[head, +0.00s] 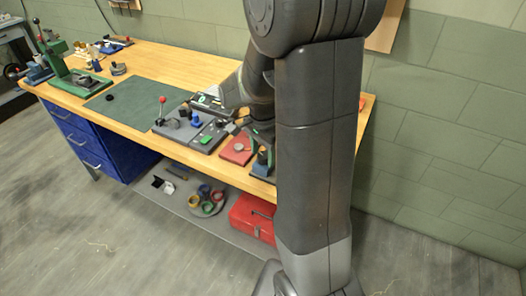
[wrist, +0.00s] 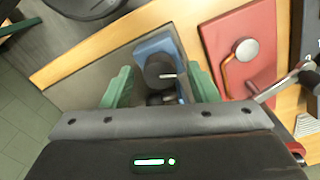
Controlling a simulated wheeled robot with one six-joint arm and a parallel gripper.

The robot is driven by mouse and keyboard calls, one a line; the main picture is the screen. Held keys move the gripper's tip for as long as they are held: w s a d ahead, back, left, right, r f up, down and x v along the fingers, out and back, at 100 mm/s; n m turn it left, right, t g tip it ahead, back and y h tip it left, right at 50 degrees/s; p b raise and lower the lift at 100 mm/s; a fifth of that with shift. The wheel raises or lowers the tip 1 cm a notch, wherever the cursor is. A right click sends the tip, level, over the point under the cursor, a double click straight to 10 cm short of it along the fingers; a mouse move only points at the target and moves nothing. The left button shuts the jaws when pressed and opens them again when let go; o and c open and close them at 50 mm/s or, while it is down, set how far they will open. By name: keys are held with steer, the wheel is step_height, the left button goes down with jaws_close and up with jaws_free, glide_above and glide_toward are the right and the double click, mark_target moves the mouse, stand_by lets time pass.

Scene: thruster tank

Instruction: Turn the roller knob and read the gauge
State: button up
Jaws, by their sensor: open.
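A dark round knob (wrist: 158,70) with a pale pointer line sits on a blue block (wrist: 150,46) in the wrist view. My gripper (wrist: 161,77) is open, with one green finger on each side of the knob and block; I cannot tell whether either finger touches. In the head view the blue block (head: 262,172) with its dark knob stands near the table's front right edge, below my arm. A red plate (wrist: 238,45) beside it carries a round grey disc (wrist: 247,50) and a curved orange tube. I see no readable gauge face.
The wooden bench (head: 165,62) holds a panel with a red-knobbed lever (head: 162,101) and buttons left of the red plate (head: 238,150). A green press (head: 62,65) stands at the far left.

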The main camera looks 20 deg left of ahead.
steer(key=c, duration=1)
steer(key=n, duration=1.5)
steer(key=shift+n, duration=2.6)
